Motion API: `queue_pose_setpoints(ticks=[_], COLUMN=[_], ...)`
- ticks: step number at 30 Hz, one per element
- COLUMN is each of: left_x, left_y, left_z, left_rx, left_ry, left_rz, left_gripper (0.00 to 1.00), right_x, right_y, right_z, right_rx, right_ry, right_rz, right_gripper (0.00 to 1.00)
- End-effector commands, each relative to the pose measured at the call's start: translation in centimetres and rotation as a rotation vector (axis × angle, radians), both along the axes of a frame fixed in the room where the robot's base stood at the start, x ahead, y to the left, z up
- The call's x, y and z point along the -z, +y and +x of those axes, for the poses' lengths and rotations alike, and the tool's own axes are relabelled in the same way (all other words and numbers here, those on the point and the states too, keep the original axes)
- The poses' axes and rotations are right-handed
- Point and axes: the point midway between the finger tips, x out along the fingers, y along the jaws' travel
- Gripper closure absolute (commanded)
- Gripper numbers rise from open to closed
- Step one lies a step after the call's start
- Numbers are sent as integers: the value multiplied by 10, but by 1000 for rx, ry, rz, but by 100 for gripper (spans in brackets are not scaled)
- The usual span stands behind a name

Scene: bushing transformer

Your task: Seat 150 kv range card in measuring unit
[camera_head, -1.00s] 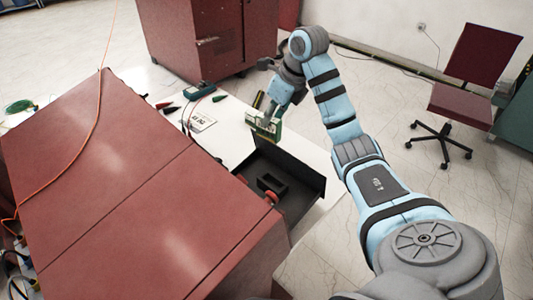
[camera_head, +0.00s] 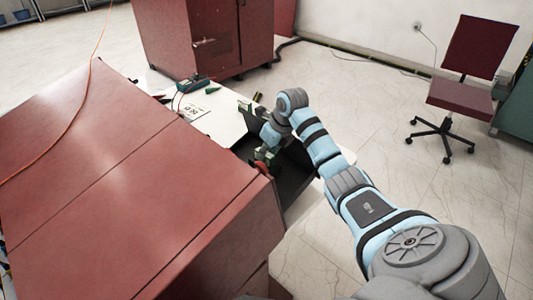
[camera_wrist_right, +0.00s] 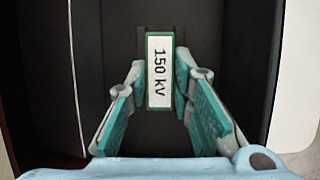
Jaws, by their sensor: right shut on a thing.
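The 150 kV card (camera_wrist_right: 159,72), white with a green border, is between the fingertips of my right gripper (camera_wrist_right: 159,80) in the right wrist view. The gripper is shut on it. Its label faces the wrist camera. Behind the card is a dark recess in the black tray (camera_wrist_right: 108,60); I cannot tell how deep the card sits in it. In the head view my right gripper (camera_head: 266,154) is low over the black tray (camera_head: 294,172), beside the red cabinet. The gripper and arm hide most of the recess. My left gripper is not in view.
A red knob (camera_head: 262,168) is at the cabinet's edge, close to the gripper. A large red cabinet (camera_head: 120,180) fills the left. The white table (camera_head: 220,121) holds a meter (camera_head: 193,84) and a label card (camera_head: 187,112).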

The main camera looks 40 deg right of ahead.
Motion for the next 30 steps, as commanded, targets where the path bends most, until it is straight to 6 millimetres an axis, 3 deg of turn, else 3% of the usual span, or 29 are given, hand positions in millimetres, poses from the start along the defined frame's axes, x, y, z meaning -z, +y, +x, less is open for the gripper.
queue_pose_setpoints(ticks=[4,5,9,20,30], left_x=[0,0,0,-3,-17], left_y=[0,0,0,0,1], left_z=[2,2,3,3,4], left_rx=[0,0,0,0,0], left_ry=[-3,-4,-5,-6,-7], left_rz=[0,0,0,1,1], left_gripper=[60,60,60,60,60], right_x=[0,0,0,-9,-90], right_y=[0,0,0,-2,-4], right_z=[0,0,0,-3,-36], right_rx=[-1,-1,-1,0,0], right_ry=[-2,-2,-2,-3,-3], right_rz=[-1,-1,-1,-3,-5], right_gripper=[100,77,59,59,59])
